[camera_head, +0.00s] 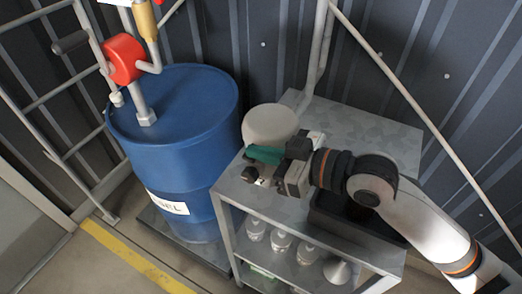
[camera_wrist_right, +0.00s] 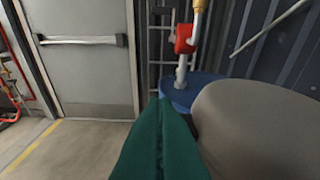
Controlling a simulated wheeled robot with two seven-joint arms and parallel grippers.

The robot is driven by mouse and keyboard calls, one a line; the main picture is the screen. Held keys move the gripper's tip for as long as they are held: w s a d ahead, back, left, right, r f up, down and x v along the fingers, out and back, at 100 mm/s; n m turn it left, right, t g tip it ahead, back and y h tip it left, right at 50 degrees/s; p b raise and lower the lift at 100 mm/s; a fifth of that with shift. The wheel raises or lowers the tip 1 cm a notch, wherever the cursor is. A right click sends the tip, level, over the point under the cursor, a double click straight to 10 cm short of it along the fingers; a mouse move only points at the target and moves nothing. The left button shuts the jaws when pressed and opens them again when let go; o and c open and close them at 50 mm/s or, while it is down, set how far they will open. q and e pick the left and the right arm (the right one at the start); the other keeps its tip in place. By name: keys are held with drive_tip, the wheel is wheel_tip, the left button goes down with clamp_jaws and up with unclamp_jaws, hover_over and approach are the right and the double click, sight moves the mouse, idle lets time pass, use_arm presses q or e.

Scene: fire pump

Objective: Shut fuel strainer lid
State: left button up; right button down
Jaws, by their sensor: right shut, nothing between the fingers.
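A round grey lid-like part (camera_head: 270,122), which I take to be the fuel strainer lid, shows at the back left of the metal cart. In the right wrist view it is a large smooth grey shape (camera_wrist_right: 262,122) at the right. I cannot tell whether it is open or shut; the strainer body below it is hidden. My right gripper (camera_head: 250,153) has its green fingers closed together with nothing between them, just in front of the grey part. The fingers also show in the right wrist view (camera_wrist_right: 160,115), to the left of it. Contact is unclear. My left gripper is out of view.
A blue drum (camera_head: 165,150) with a red pump (camera_head: 124,59) stands left of the cart. The metal cart (camera_head: 370,130) has bottles (camera_head: 281,241) on its lower shelf. A diagonal pipe (camera_head: 400,85) crosses the right. A grey door (camera_wrist_right: 85,55) shows beyond.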

wheel_tip(320, 180, up, 5)
drive_tip(key=p, duration=0.5)
use_arm(q)
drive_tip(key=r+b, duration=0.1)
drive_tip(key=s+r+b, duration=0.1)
drive_tip(key=b, duration=0.1)
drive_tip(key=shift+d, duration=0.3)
use_arm(e)
drive_tip(key=f+v, duration=0.1)
drive_tip(key=v, duration=0.8)
drive_tip(key=shift+d, duration=0.5)
